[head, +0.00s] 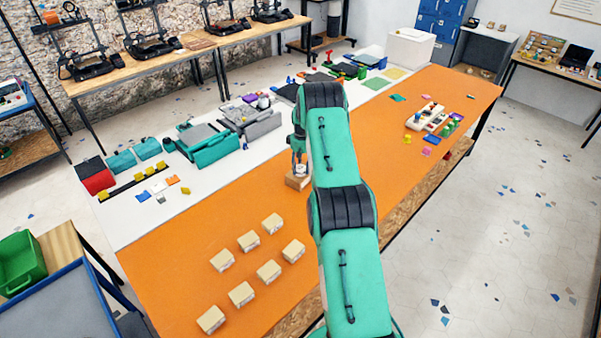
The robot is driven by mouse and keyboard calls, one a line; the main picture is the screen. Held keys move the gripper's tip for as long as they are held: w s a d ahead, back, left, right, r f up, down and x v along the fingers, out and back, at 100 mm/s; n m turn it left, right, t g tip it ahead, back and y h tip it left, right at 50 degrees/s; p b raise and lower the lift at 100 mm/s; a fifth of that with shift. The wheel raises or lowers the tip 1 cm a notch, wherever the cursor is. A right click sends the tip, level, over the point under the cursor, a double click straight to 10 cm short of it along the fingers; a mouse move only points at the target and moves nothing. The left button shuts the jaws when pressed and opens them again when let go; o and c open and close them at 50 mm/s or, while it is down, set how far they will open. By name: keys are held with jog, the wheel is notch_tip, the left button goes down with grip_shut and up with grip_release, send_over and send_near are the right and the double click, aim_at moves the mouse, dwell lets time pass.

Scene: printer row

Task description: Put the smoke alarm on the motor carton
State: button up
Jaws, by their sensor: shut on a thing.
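My gripper (299,165) points down over the orange part of the long table, left of my green arm. It is shut on a small whitish thing (300,171), which looks like the smoke alarm, though it is small and partly hidden by the fingers. A brown carton (296,183), apparently the motor carton, stands directly below it on the orange top. My arm hides part of the carton's right side. I cannot tell whether the whitish thing touches the carton or hangs just above it.
Several small tan boxes (248,241) stand in rows on the orange table top (165,270) at the near left. Teal and grey cases (208,143) lie on the white strip behind. A white tray (428,117) with small parts lies at the right. Orange surface between is clear.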

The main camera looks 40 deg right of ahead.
aim_at(300, 172)
jog(key=shift+f, duration=1.35)
jog(key=shift+f, duration=0.2)
jog(key=o, duration=1.2)
jog(key=shift+r, duration=0.15)
jog(key=shift+d+r+b, duration=0.15)
jog(key=shift+r+b, duration=0.3)
jog(key=shift+r, duration=5.55)
jog(key=shift+r, duration=0.1)
